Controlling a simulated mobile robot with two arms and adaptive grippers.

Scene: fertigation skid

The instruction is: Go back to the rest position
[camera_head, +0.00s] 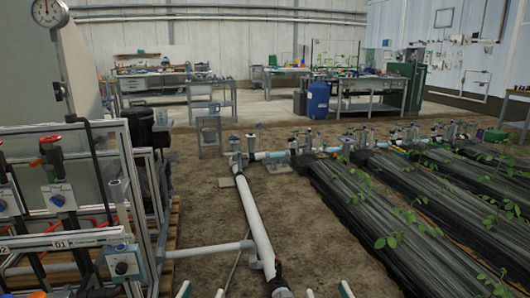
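Only the fingertips of my grippers show, at the bottom edge of the head view. My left gripper (202,291) has two pale, green-edged tips standing apart with nothing seen between them. My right gripper (328,291) shows two similar tips, also apart, with nothing seen between them. The rest of both grippers and my arms are below the picture. The fertigation skid (70,240) stands at the left, with red-handled valves, and is apart from the visible fingertips.
A white pipe (257,220) runs along the soil ahead, with a side branch (208,250) to the skid. Black-covered plant beds (400,200) lie at the right. Bare soil (310,235) lies between. Workbenches (165,82) and a blue drum (318,100) stand at the back.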

